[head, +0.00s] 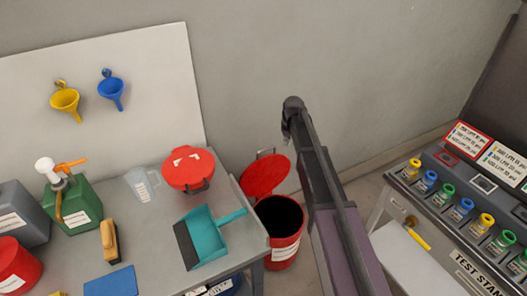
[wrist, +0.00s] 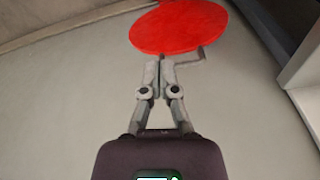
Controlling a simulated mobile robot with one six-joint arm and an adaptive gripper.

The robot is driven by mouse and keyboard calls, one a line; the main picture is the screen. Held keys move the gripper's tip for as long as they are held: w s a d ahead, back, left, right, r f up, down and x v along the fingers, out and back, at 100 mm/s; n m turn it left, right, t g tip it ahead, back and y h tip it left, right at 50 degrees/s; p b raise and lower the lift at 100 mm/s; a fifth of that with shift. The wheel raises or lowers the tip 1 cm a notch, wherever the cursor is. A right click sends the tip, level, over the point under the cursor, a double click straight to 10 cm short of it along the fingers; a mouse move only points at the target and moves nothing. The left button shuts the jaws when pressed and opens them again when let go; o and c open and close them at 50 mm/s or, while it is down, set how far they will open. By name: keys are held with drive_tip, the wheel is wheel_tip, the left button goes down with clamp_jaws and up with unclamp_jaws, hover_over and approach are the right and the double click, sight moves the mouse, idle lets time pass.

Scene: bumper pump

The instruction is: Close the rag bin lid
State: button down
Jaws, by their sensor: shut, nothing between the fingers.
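The red rag bin (head: 284,250) stands on the floor beside the right end of the workbench. Its round red lid (head: 265,175) is open, tilted up at the back, and the dark inside of the bin shows. In the wrist view the lid (wrist: 178,27) is a red disc beyond my fingertips, with a thin bent grey rod at its lower right edge. My gripper (wrist: 159,62) is shut and empty, with its tips pointing at the lid's lower edge; I cannot tell whether they touch. In the head view my arm stands right of the bin and the fingers are hidden.
The workbench (head: 160,225) at left holds a teal dustpan (head: 205,237), a red round container (head: 189,170), a clear jug (head: 142,185) and a green can (head: 75,210). The test stand (head: 410,255) is at right. A wall (head: 350,70) is behind the bin.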

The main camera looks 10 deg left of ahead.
drive_tip(key=w+a+f+n+b, duration=0.2)
drive_tip(key=w+a+f, duration=0.1)
drive_tip(key=w+a, duration=0.9)
drive_tip(key=shift+w+t+y, duration=0.15)
drive_tip(key=shift+t+y, duration=0.15)
drive_tip(key=shift+f+b, duration=0.15)
drive_tip(key=shift+b, duration=0.2)
drive_tip(key=b+x, duration=1)
drive_tip(key=s+d, duration=0.1)
drive_tip(key=s+d+r+p, duration=0.1)
drive_tip(key=s, duration=0.1)
drive_tip(key=shift+s+d, duration=0.1)
drive_tip(key=shift+s, duration=0.1)
